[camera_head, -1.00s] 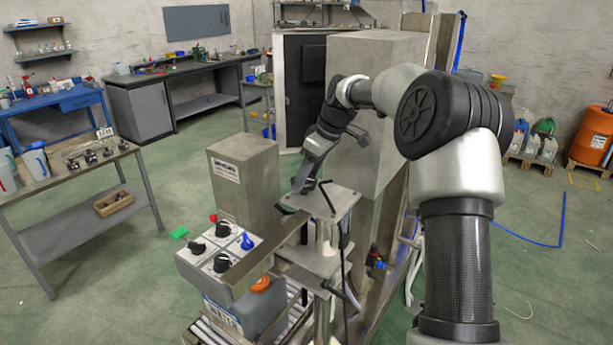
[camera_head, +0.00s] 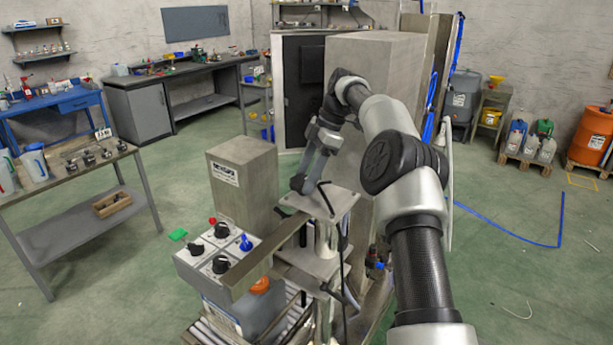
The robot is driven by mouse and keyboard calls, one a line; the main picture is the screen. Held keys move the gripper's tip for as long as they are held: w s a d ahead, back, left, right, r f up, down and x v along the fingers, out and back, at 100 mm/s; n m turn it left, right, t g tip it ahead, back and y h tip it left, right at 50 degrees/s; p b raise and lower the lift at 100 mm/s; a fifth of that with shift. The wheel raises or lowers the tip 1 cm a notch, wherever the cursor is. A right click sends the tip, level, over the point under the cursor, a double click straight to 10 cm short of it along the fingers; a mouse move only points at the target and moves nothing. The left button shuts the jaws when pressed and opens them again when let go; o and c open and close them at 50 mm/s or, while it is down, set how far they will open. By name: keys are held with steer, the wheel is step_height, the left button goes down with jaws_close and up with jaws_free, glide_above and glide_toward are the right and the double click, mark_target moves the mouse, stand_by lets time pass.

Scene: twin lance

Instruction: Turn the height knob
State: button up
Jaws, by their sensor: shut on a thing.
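My gripper (camera_head: 299,187) is at the far left edge of a flat metal plate (camera_head: 343,199) on the filling stand, its fingers pointing down. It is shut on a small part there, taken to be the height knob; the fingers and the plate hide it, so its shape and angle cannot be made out. In front stands a grey control box (camera_head: 196,268) with several knobs on top, black ones (camera_head: 221,264), a blue one (camera_head: 246,242) and a small red one (camera_head: 212,221). My gripper is well apart from these.
A metal bar (camera_head: 255,262) runs from the plate over the box's right side. A grey canister with an orange cap (camera_head: 260,285) sits below on rollers. A tall metal block (camera_head: 243,185) stands behind the box, and a large cabinet (camera_head: 372,65) behind my arm.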

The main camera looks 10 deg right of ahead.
stand_by(0.4)
steer(key=o, duration=1.1)
